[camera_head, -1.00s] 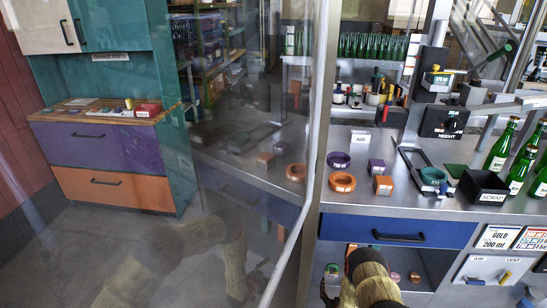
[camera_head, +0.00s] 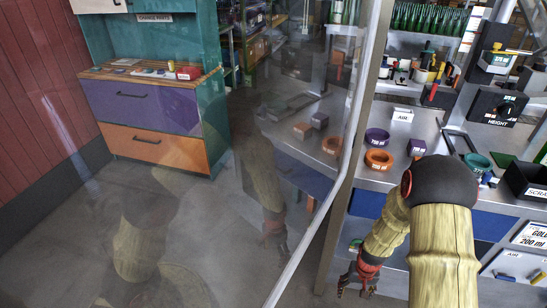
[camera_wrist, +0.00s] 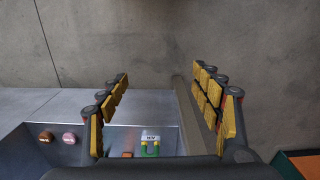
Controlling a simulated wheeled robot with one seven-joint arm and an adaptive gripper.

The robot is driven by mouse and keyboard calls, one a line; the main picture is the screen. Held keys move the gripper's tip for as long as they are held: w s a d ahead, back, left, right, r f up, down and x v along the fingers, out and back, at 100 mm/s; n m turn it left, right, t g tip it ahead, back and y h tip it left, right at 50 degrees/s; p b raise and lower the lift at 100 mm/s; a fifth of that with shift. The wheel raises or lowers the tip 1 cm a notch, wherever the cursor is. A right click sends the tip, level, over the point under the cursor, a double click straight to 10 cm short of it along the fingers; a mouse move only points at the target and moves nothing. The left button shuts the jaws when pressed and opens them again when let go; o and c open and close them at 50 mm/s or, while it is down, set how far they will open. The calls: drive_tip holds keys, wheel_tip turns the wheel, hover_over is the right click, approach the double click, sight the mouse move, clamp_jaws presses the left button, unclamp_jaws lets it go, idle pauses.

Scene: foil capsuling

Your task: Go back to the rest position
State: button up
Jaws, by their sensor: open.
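My gripper (camera_head: 358,279) hangs low in front of the workbench, left of its shelf opening, at the end of my bent arm. The gripper is open and empty. My arm hides part of the blue drawer (camera_head: 367,204) and the shelf below it.
A glass panel with a metal post (camera_head: 352,150) stands left of my gripper. The bench carries orange (camera_head: 379,160) and purple (camera_head: 377,138) rings and a scrap bin (camera_head: 527,180). A cabinet (camera_head: 155,150) stands at left. Open shelf items (camera_wrist: 150,143) show below.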

drive_tip(key=s+a+r+n+t, duration=0.1)
drive_tip(key=s+r, duration=0.4)
drive_tip(key=r, duration=1)
drive_tip(key=s+a+r+t+p, duration=0.1)
drive_tip(key=s+a+r, duration=0.5)
drive_tip(key=r, duration=1)
drive_tip(key=s+a+r+n+t+p, duration=0.1)
drive_tip(key=s+a+r+t, duration=0.2)
drive_tip(key=r, duration=1.3)
drive_tip(key=s, duration=0.3)
drive_tip(key=shift+s+a+r+n+t, duration=0.2)
drive_tip(key=shift+s+n+t, duration=0.05)
drive_tip(key=shift+n+t, duration=0.05)
drive_tip(key=shift+c, duration=0.5)
